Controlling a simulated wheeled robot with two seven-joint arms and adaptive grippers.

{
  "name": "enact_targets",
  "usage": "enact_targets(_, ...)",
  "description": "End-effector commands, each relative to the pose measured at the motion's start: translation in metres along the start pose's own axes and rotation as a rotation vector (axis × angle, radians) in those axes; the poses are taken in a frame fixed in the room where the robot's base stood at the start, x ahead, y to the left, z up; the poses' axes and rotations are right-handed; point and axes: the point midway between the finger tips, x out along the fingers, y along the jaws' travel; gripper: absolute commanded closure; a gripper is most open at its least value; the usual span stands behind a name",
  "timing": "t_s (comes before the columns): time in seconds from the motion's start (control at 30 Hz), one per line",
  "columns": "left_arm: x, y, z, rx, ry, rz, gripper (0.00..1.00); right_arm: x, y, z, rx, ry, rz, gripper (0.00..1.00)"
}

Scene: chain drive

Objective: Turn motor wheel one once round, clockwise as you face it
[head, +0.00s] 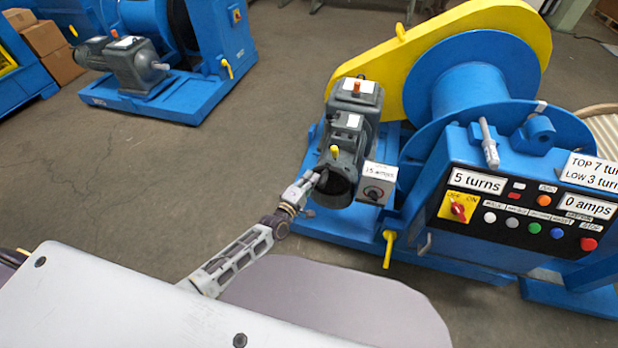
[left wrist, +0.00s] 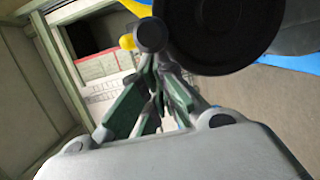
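The motor (head: 347,140) at the front of the blue winch has a dark round wheel (head: 336,191) on its lower end. My left gripper (head: 317,180) is at the wheel's left side. In the left wrist view its fingers (left wrist: 157,75) come close together just below the knob. The fingertips are at or very near the knob; I cannot tell whether they touch it. My right gripper is not in view.
A small box with a dial (head: 374,190) stands right of the wheel. The control panel (head: 520,210) reads 5 turns and 0 amps. A yellow handle (head: 388,250) sticks out below. A second blue winch (head: 160,80) stands back left. Open floor (head: 240,150) lies between.

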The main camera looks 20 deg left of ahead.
Motion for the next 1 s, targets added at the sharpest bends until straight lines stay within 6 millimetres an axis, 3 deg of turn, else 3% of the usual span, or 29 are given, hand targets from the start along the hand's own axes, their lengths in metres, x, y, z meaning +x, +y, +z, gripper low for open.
enact_targets(1.0,0.0020,0.0028,0.0026,-0.001,-0.001,0.002,1.00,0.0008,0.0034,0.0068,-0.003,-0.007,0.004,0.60)
